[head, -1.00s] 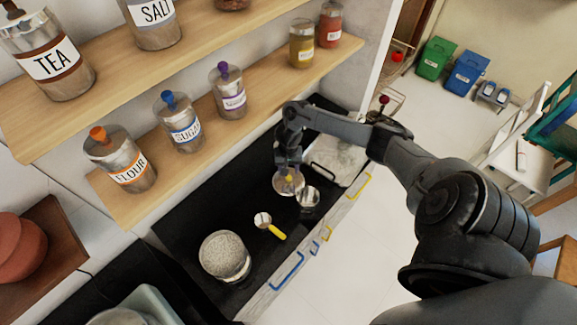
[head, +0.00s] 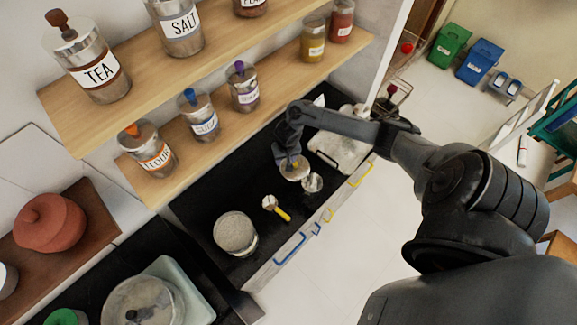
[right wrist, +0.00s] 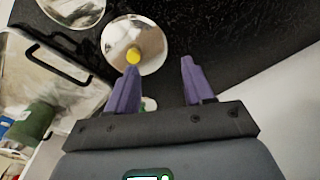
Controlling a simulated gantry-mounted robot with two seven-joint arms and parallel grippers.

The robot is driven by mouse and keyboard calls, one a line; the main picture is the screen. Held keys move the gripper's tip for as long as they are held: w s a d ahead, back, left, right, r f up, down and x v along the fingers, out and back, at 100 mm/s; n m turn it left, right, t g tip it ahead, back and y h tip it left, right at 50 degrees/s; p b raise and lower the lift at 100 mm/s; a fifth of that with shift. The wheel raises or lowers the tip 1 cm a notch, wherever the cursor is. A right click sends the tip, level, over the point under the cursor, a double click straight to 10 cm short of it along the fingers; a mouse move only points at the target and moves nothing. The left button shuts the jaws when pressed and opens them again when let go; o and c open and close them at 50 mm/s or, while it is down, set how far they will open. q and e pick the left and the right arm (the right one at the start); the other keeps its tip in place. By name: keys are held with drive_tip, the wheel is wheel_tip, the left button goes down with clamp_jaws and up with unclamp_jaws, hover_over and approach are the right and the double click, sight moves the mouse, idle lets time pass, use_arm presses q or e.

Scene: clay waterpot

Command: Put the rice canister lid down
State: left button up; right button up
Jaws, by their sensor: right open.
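The rice canister lid (head: 296,174) is a round, shiny disc with a yellow knob. It appears to lie on the black counter, and it also shows in the right wrist view (right wrist: 150,32). My right gripper (head: 290,160) is over the lid. In the right wrist view its two purple fingers (right wrist: 161,63) are apart, with the yellow knob near the tip of the left finger and not clasped. The open canister (head: 236,236), full of pale grains, stands nearer on the counter. My left gripper is not in view.
A scoop with a yellow handle (head: 280,212) lies between canister and lid. A small shiny round item (head: 312,183) is right beside the lid. A tray-like board with a black handle (head: 340,150) lies beyond. Shelves with labelled jars (head: 148,152) overhang the counter's back.

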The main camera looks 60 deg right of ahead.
drive_tip(key=a+f+n+t, duration=0.15)
drive_tip(key=a+n, duration=0.35)
drive_tip(key=a, duration=0.7)
drive_tip(key=s+a+r+n+t, duration=0.2)
drive_tip(key=s+a+r+n, duration=0.2)
drive_tip(key=s+a+r, duration=0.3)
drive_tip(key=a+r, duration=0.3)
drive_tip(key=a, duration=0.2)
drive_tip(key=shift+a+r+n, duration=0.3)
drive_tip(key=shift+a, duration=0.1)
drive_tip(key=shift+o, duration=0.4)
drive_tip(key=s+r+n, duration=0.1)
drive_tip(key=s+r, duration=0.6)
drive_tip(key=r, duration=0.1)
drive_tip(key=shift+s+r+g+y, duration=0.15)
drive_tip(key=shift+s+g+y, duration=0.15)
drive_tip(key=shift+s+g, duration=0.15)
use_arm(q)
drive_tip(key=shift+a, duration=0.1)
use_arm(e)
drive_tip(key=shift+w, duration=0.1)
